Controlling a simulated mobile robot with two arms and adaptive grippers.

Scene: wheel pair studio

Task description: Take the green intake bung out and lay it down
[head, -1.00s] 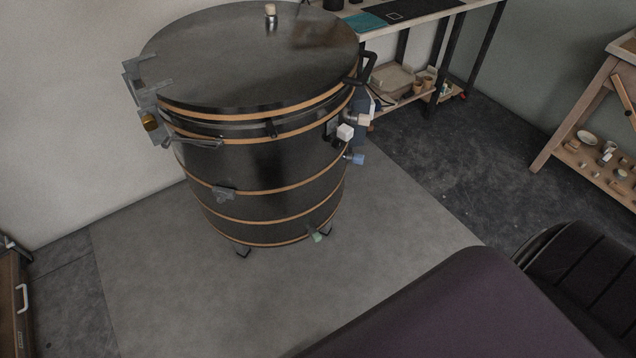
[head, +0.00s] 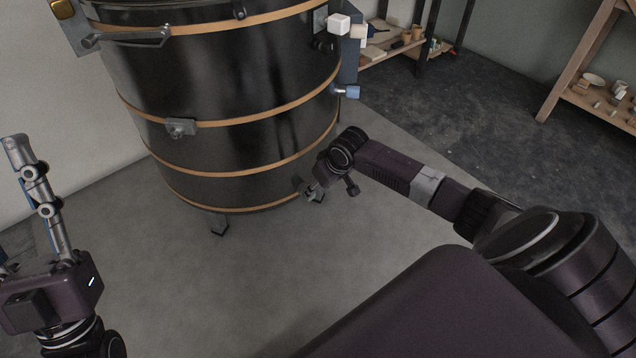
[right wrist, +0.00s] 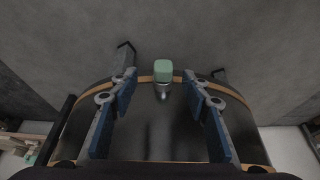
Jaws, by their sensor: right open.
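The green intake bung (right wrist: 163,71) shows in the right wrist view, on a short metal stem low on the side of the black kiln drum (head: 230,95). My right gripper (right wrist: 163,84) is open, with one blue-padded finger on each side of the bung and a gap to it on both sides. In the head view my right gripper (head: 312,190) is at the drum's lower right edge and mostly hides the bung. My left gripper (head: 38,215) is at the left edge, away from the drum. Its other finger is largely cut off.
A blue-capped fitting (head: 349,91) and a white block (head: 339,24) stick out from the drum's right side above my right gripper. Shelves with pots stand behind. The mat in front is clear.

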